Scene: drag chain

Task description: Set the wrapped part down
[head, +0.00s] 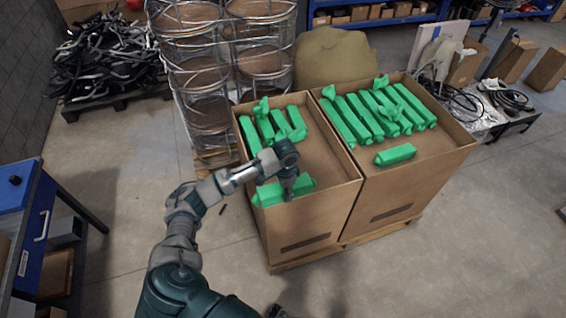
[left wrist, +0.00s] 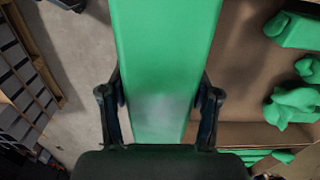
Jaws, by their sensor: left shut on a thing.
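A long green wrapped part (head: 268,195) is held by my left gripper (head: 289,193) at the near end of the left cardboard box (head: 302,226). In the left wrist view the wrapped part (left wrist: 165,60) runs up the middle, between the two fingers of my left gripper (left wrist: 160,105), which are shut on its sides. Floor shows to its left there and the box inside to its right. I cannot tell whether the part touches the box.
Several green parts (head: 268,128) lie in the far half of the left box; its middle is bare. The right box (head: 405,195) holds a row of green parts (head: 375,112) and a separate one (head: 395,154) nearer. Wire cages (head: 205,90) stand behind left.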

